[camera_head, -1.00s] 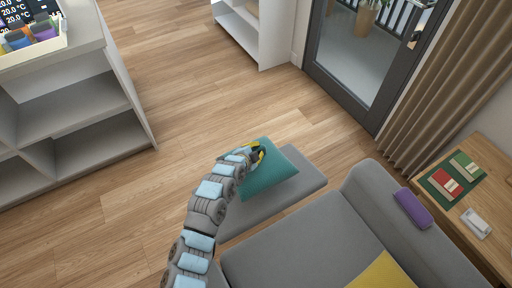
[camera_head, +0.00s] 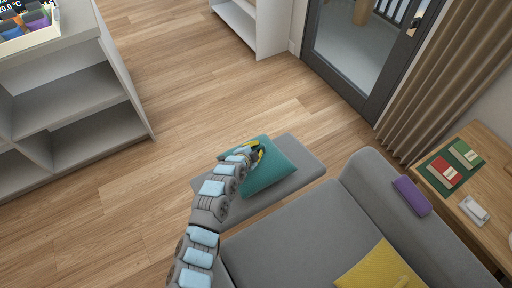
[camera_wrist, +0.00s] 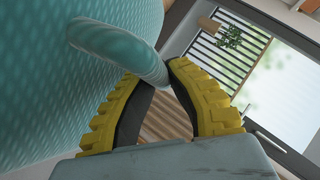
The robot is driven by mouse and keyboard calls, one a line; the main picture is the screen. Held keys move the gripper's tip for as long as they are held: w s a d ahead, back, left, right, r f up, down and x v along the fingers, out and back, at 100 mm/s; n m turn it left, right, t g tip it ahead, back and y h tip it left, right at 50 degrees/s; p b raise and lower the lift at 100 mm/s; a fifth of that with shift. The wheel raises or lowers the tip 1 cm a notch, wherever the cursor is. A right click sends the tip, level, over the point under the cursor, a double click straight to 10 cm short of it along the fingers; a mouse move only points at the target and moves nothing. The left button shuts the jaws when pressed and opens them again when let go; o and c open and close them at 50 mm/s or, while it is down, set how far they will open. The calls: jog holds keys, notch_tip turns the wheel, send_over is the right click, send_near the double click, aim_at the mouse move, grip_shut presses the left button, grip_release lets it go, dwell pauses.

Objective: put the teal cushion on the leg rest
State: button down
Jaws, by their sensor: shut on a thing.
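The teal cushion (camera_head: 270,170) is over the grey leg rest (camera_head: 308,160) in the head view, covering its middle. I cannot tell whether the cushion touches the leg rest or is held just above it. My gripper (camera_head: 257,152), with yellow fingers, is at the cushion's upper left edge. In the wrist view the teal cushion (camera_wrist: 60,75) fills the left side, and my gripper (camera_wrist: 165,75) is shut on a fold of it.
The grey sofa (camera_head: 290,235) stands beside the leg rest, with a yellow cushion (camera_head: 375,270) and a purple roll (camera_head: 411,196). A wooden desk (camera_head: 492,190) is at right. White shelves (camera_head: 75,90) stand at left. The floor (camera_head: 190,100) between is clear.

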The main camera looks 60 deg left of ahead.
jog(key=shift+f+b, duration=0.95)
jog(key=shift+b, duration=0.4)
jog(key=c, duration=1.1)
grip_release()
jog(key=shift+o, duration=0.2)
jog(key=shift+s+r, duration=0.1)
jog(key=v, duration=1)
jog(key=shift+s+d+r, duration=0.15)
jog(key=shift+s+r, duration=0.1)
jog(key=shift+s, duration=0.05)
jog(key=shift+s+d+r, duration=0.25)
jog(key=shift+s+d, duration=0.05)
jog(key=shift+d, duration=0.05)
